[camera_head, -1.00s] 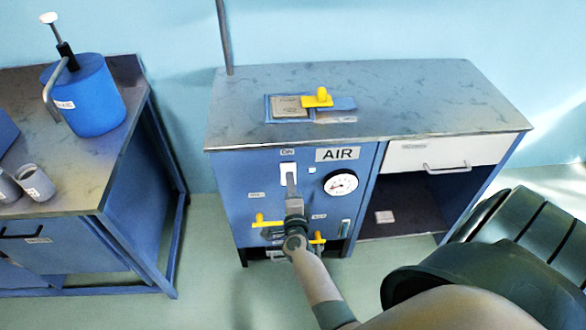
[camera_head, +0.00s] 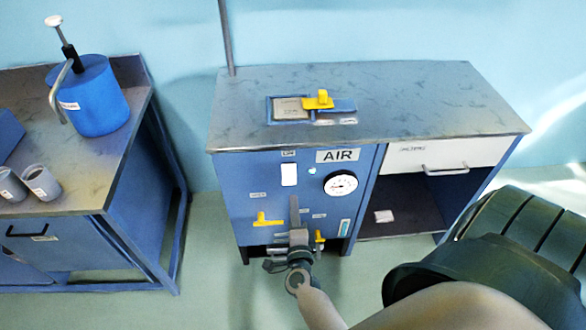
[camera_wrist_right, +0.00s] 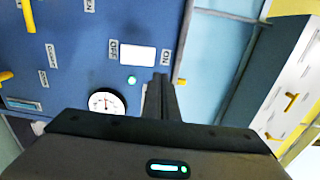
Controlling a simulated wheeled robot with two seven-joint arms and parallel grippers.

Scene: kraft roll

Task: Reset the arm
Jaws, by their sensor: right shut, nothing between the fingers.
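My right gripper (camera_head: 296,215) is in front of the blue AIR panel (camera_head: 239,179), below a white rocker switch (camera_head: 289,174). Its fingers are closed together and empty, and they look apart from the switch. In the right wrist view the shut fingers (camera_wrist_right: 161,88) point toward the panel, beside the white switch (camera_wrist_right: 137,55) with its ON and OFF labels. A small green lamp (camera_wrist_right: 131,79) is lit near the switch. My left gripper is not in view.
A round gauge (camera_head: 341,183) and yellow valve handles (camera_head: 268,219) are on the panel close to my right gripper. The bench top (camera_head: 420,102) carries a yellow clamp (camera_head: 320,99). A blue pump can (camera_head: 96,100) and grey cups (camera_head: 42,183) stand on the left bench.

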